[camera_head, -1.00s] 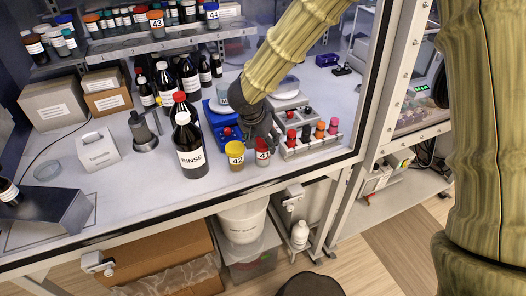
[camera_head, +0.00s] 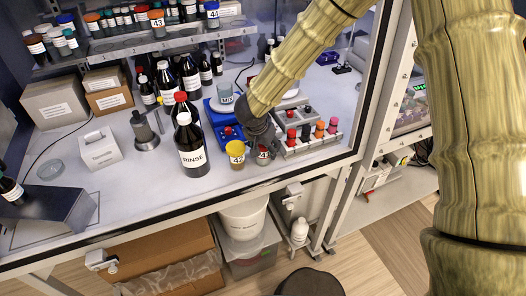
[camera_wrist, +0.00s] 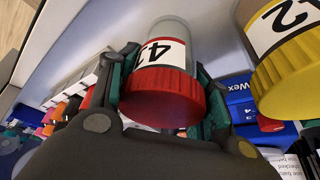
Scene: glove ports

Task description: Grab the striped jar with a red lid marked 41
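The jar marked 41 (camera_wrist: 160,60) has a red lid (camera_wrist: 160,95), clear greyish walls and a white label. In the head view the jar (camera_head: 263,154) stands at the bench's front edge, its lid mostly hidden by my gripper (camera_head: 262,138). In the wrist view my gripper (camera_wrist: 165,82) has its green-padded fingers on both sides of the lid, with no clear gap showing. It looks shut on the jar, which still stands on the bench. I cannot make out stripes.
The yellow-lidded jar 42 (camera_head: 236,153) stands close to the left, with the RINSE bottle (camera_head: 191,150) beyond it. A rack of small capped vials (camera_head: 312,140) is close on the right. A blue device (camera_head: 222,118) stands behind.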

